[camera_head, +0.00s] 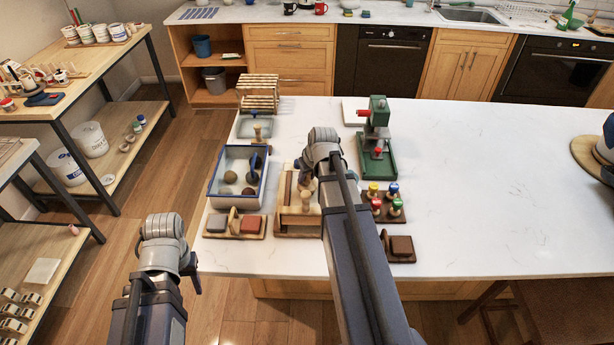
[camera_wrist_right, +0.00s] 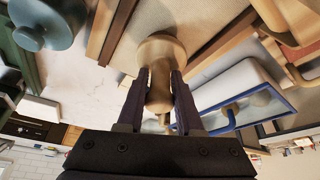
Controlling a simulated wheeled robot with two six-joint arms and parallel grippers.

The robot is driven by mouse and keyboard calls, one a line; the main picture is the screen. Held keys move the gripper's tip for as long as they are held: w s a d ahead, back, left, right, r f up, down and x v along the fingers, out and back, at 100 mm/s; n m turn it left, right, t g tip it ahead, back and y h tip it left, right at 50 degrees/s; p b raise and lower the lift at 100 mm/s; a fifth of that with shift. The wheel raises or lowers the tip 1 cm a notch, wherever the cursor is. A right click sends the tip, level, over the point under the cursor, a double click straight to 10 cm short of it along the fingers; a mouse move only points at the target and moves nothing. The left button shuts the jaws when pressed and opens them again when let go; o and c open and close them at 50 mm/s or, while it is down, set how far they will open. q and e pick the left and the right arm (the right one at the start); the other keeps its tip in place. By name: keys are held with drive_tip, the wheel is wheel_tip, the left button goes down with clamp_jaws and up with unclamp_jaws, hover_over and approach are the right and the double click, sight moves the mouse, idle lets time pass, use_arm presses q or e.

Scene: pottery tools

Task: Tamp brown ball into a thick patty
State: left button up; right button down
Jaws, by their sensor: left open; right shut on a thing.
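My right gripper (camera_wrist_right: 160,78) is shut on a turned light-wood tamper (camera_wrist_right: 160,50), seen close in the right wrist view. In the head view the right gripper (camera_head: 306,178) is over the wooden tray (camera_head: 282,232) at the table's front, with the tamper (camera_head: 305,198) below it. Two small balls lie in the blue-rimmed white tray (camera_head: 211,188) to its left: a brown ball (camera_head: 248,191) and an olive-tan ball (camera_head: 230,176). Whether a ball lies under the tamper is hidden. My left gripper (camera_head: 192,268) is open and empty, off the table's left edge.
A green press (camera_head: 376,155) stands behind to the right. A rack of coloured-knob stamps (camera_head: 385,203) and a brown block on a stand (camera_head: 401,247) are right of my right arm. Blocks on a board (camera_head: 235,224) sit front left.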

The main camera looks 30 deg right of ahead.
drive_tip(key=shift+r, duration=0.1)
drive_tip(key=shift+r+p, duration=0.8)
drive_tip(key=shift+p, duration=0.15)
drive_tip(key=shift+r, duration=0.15)
wheel_tip(320, 180, up, 5)
drive_tip(key=p, duration=0.5)
drive_tip(key=shift+f, duration=0.2)
